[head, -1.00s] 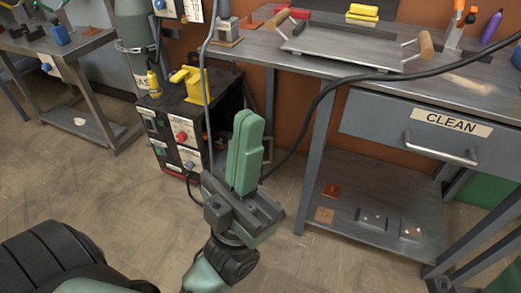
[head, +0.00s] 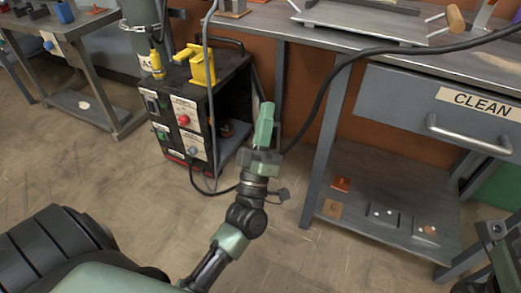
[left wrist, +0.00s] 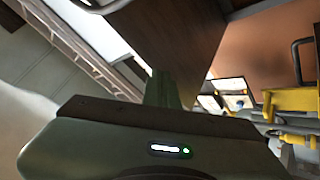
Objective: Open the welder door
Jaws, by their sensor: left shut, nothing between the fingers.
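The welder (head: 190,122) is a black box on the floor left of the workbench, with white labels, a red knob and switches on its front. Its right side looks open, with a dark round part (head: 226,129) inside above a grey ledge; I cannot make out the door for certain. My left gripper (head: 265,108) is shut and empty, its green fingers pointing up, just right of the welder in the picture. In the left wrist view, the shut fingers (left wrist: 162,90) lie in front of a large dark brown panel (left wrist: 175,38), possibly the door. Contact is unclear.
A yellow holder (head: 197,66) sits on the welder, with a gas cylinder (head: 140,35) behind. A grey cable hangs before it and a black cable (head: 330,85) crosses to the bench. The workbench (head: 400,52) with its CLEAN drawer (head: 455,105) stands right. Floor in front is clear.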

